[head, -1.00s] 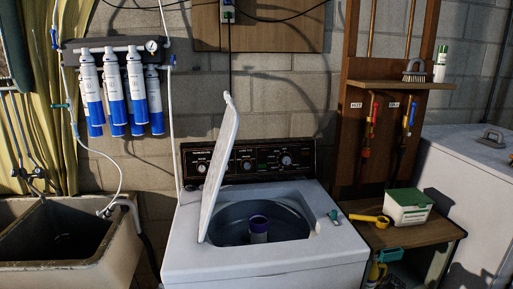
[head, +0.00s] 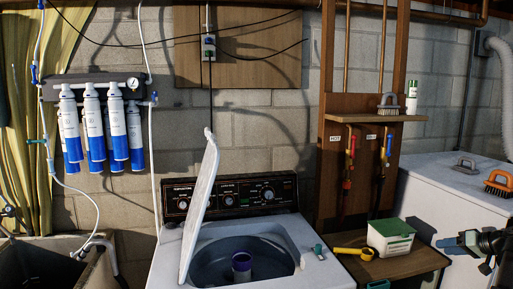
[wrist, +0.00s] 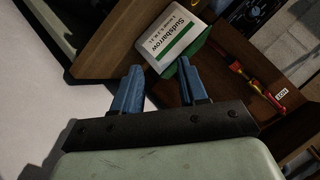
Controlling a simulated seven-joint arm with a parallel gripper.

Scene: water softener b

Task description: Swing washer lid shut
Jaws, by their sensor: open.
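The washer (head: 320,270) stands in the middle of the head view, with its round tub open. Its white lid (head: 199,205) stands up steeply along the left side of the opening, leaning a little to the right at the top. My gripper (head: 442,243) is at the right edge of the head view, well to the right of the lid and apart from it. In the wrist view its two blue fingers (wrist: 160,68) are spread with nothing between them. The lid cannot be made out in the wrist view.
A white chest (head: 440,185) with brushes stands at right. A sink (head: 45,265) is at left.

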